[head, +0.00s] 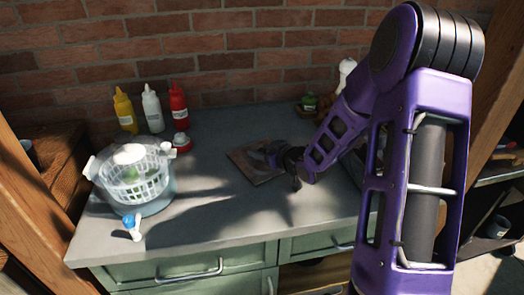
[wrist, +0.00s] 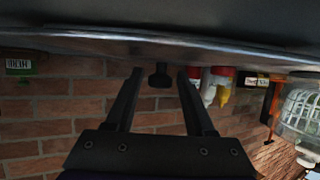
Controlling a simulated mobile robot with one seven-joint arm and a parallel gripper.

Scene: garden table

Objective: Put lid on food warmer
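My gripper (head: 282,158) is low over the middle of the counter, beside a flat brown board. In the wrist view, which is upside down, its two dark fingers (wrist: 160,72) are open and apart. A dark knob (wrist: 160,77) shows between the fingertips, with a gap on each side. It joins a wide surface with a curved metal rim (wrist: 110,37), which looks like the lid. In the head view a small greyish shape (head: 261,151), perhaps the lid, lies on the board, mostly hidden by my gripper. I cannot make out the food warmer; my arm hides the right of the counter.
A salad spinner (head: 152,205) stands at the left, with a small blue-and-white item (head: 131,225) before it. Yellow (head: 124,110), white (head: 152,110) and red (head: 178,106) bottles stand near the brick wall. A green jar (head: 310,102) is at the back right. The front middle is clear.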

